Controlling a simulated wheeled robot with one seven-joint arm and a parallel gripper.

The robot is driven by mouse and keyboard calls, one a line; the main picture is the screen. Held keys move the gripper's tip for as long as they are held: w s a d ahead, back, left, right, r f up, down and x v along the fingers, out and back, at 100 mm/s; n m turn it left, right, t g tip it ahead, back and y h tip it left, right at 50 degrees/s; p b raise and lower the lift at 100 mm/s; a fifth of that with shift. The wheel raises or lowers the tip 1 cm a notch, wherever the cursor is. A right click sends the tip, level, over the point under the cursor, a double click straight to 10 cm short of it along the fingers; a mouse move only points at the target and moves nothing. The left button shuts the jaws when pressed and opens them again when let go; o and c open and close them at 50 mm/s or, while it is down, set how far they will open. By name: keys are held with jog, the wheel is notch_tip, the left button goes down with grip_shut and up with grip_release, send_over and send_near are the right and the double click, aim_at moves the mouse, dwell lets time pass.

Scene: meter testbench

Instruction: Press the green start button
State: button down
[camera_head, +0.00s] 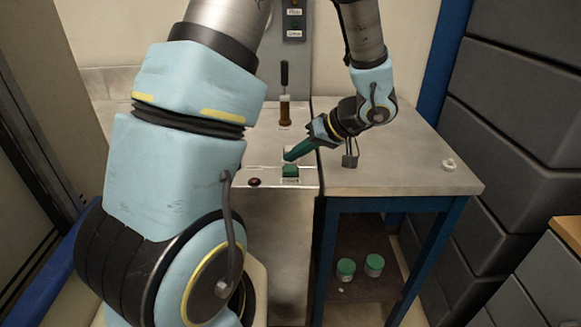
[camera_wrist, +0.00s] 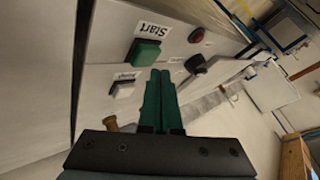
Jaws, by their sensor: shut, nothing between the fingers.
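The green start button (camera_head: 290,171) sits on the metal bench panel. In the wrist view the green button (camera_wrist: 144,52) is beside a label reading "Start". My gripper (camera_head: 286,158) has dark green fingers, shut together with nothing between them. In the wrist view the fingertips (camera_wrist: 160,72) lie just below and right of the green button in the picture. They look close to the button, but I cannot tell whether they touch the panel. In the head view the fingertips are just behind the button.
A white button (camera_wrist: 122,90) with a label is beside the green one. A dark red button (camera_head: 254,182) is left of the green button. A black-handled tool (camera_head: 284,82) stands upright behind. A white ring (camera_head: 449,164) lies on the right table, which is mostly clear.

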aim_at(294, 169)
jog(key=shift+f, duration=0.1)
dwell(0.6)
jog(key=shift+f+b, duration=0.35)
jog(key=shift+b, duration=0.5)
jog(key=shift+f+b, duration=0.4)
jog(key=shift+b, duration=0.3)
dwell(0.3)
dwell(0.4)
jog(key=shift+r, duration=0.85)
jog(key=shift+r, duration=0.1)
jog(key=shift+r+p, duration=1.3)
jog(key=shift+r, duration=1.15)
